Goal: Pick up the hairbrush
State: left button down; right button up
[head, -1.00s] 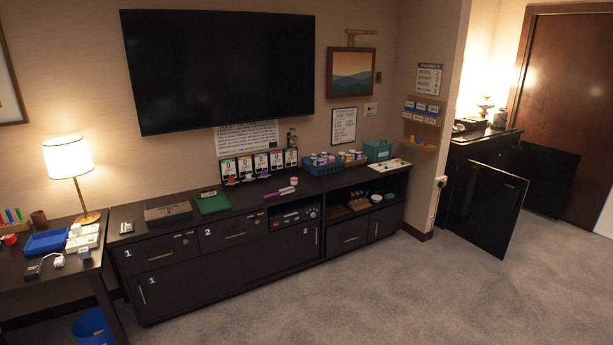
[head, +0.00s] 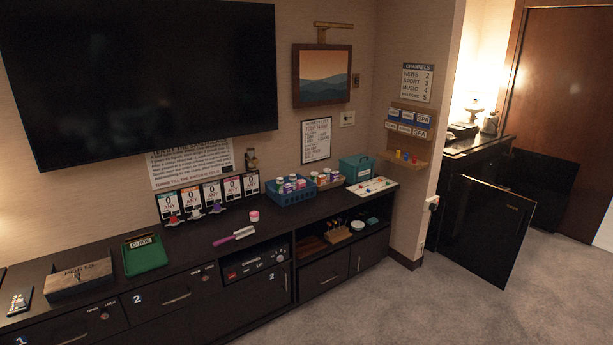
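A hairbrush (head: 234,236) with a magenta and pale pink body lies on top of the long black cabinet (head: 190,250), near its front edge and above the open shelf with the channel box. A small pink-lidded jar (head: 254,216) stands just behind its right end. Nothing covers the hairbrush. Neither of my grippers shows in the head view.
A green tray (head: 145,256), a wooden box (head: 79,280) and a remote (head: 20,301) are to the left. Number cards (head: 212,194) stand behind. A blue basket of bottles (head: 291,190) and a white board (head: 372,187) are to the right. Carpet (head: 430,305) in front is clear.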

aim_at(240, 234)
jog(key=i+u, duration=0.3)
jog(key=i, duration=0.15)
jog(key=i+l+u, duration=0.6)
jog(key=i, duration=0.2)
jog(key=i+l+u, duration=0.3)
jog(key=u, duration=0.2)
jog(key=i+l+u, duration=0.45)
jog(key=k, duration=0.1)
